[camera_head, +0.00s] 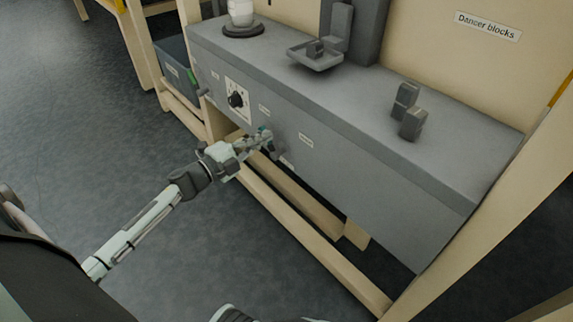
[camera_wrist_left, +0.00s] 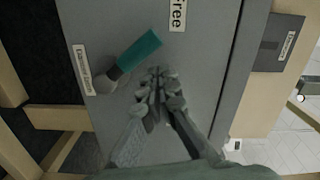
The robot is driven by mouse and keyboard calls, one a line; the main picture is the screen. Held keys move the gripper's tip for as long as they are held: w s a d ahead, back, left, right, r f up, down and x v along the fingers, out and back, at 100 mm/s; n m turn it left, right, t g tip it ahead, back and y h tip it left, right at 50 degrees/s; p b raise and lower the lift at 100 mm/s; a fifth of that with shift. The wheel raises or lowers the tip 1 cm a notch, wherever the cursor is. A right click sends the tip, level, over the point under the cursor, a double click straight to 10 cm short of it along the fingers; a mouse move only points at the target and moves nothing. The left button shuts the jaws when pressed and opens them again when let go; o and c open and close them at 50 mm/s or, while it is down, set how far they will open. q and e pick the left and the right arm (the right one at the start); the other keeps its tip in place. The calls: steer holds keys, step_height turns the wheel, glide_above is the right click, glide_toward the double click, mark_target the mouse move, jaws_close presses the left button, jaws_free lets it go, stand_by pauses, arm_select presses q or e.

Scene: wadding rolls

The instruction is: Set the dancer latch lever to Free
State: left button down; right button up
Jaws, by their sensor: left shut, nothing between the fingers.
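The dancer latch lever (camera_wrist_left: 138,53) has a teal handle and a grey round hub on the front of the grey cabinet. In the left wrist view its handle points obliquely up and right from the hub, toward the side of the Free label (camera_wrist_left: 177,14). A second label (camera_wrist_left: 84,70), too blurred to read surely, is beside the hub. My left gripper (camera_wrist_left: 158,76) is shut and empty, its fingertips close beside the teal handle; I cannot tell if they touch. In the head view the left gripper (camera_head: 264,139) partly covers the lever. My right gripper is not seen.
The cabinet front also carries a dark knob on a white plate (camera_head: 236,99). On the cabinet top (camera_head: 350,95) stand a small tray (camera_head: 314,56) and grey blocks (camera_head: 409,112). Wooden rails (camera_head: 300,240) run below the cabinet. The floor to the left is clear.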

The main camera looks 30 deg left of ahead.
arm_select(q)
steer(key=shift+w+a+f, duration=0.15)
steer(key=shift+w+a, duration=0.05)
steer(key=shift+a, duration=0.45)
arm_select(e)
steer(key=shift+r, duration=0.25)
arm_select(q)
steer(key=shift+a, duration=0.15)
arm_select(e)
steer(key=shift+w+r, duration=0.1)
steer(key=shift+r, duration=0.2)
